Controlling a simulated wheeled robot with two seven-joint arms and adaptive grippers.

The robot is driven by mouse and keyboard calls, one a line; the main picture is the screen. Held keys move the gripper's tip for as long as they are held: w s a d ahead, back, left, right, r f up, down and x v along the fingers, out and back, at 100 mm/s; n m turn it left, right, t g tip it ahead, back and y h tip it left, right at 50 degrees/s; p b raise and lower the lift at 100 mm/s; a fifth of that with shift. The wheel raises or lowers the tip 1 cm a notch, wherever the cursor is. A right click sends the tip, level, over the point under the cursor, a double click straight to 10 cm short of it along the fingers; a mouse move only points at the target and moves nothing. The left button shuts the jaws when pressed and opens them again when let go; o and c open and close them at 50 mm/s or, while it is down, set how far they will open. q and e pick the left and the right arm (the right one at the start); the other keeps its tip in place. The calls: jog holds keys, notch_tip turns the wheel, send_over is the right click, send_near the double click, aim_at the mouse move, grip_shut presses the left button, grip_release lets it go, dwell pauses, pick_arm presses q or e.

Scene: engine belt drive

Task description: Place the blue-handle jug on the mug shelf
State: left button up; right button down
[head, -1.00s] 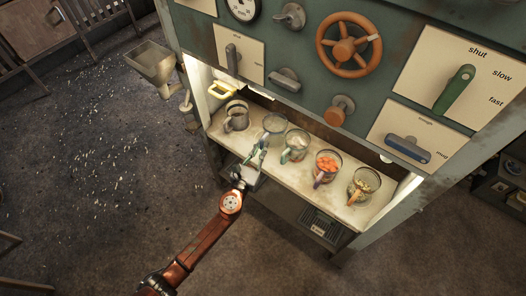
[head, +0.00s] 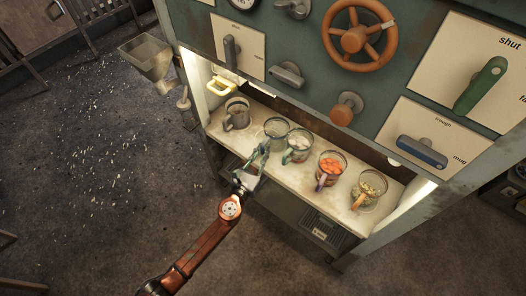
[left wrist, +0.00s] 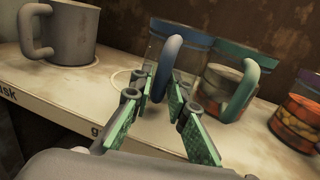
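The blue-handle jug is clear glass, seemingly empty, and stands upright on the pale shelf (head: 225,140). Its blue handle (left wrist: 168,62) faces my left gripper in the left wrist view; its glass body shows in the head view (head: 278,126). My left gripper (left wrist: 163,88) has its two green-padded fingers apart, one on either side of the handle's lower part; contact is not clear. The same gripper (head: 262,158) hides the jug's front in the head view. I cannot tell from labels which part is the mug shelf. My right gripper is not in view.
A grey metal mug (head: 237,114) stands left of the jug. A green-handle jug (head: 298,146) is close on its right, then a jug with orange contents (head: 331,166) and an orange-handle jug (head: 371,184). The control panel (head: 290,40) overhangs the shelf.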

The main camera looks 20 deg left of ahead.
pick_arm(q)
jog(key=shift+o, duration=1.2)
